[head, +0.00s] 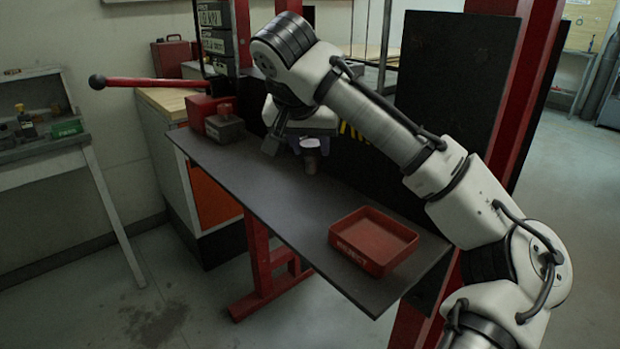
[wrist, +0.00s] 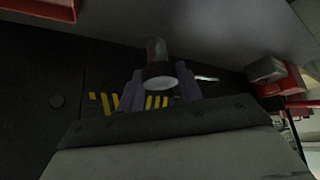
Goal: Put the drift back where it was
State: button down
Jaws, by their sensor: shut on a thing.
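The drift (wrist: 157,62) is a short dark grey cylinder with a paler end face. In the wrist view it sits between the two purple fingers of my gripper (wrist: 158,84), which is shut on it. In the head view my gripper (head: 310,150) is over the far part of the dark bench, near the black press frame, and the grey end of the drift (head: 310,143) shows between its fingers.
The dark bench top (head: 290,205) holds a red tray (head: 374,238) at its near right. A red pump with a long red handle (head: 150,82) and a grey block (head: 224,126) stand at the far left. The middle of the bench is clear. Red press posts (head: 525,90) rise at right.

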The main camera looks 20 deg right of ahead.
aim_at(310, 173)
jog(key=shift+f, duration=3.5)
jog(key=shift+f, duration=0.15)
jog(key=c, duration=0.9)
grip_release()
jog(key=b+v, duration=0.1)
jog(key=v, duration=1.1)
jog(key=shift+r, duration=0.2)
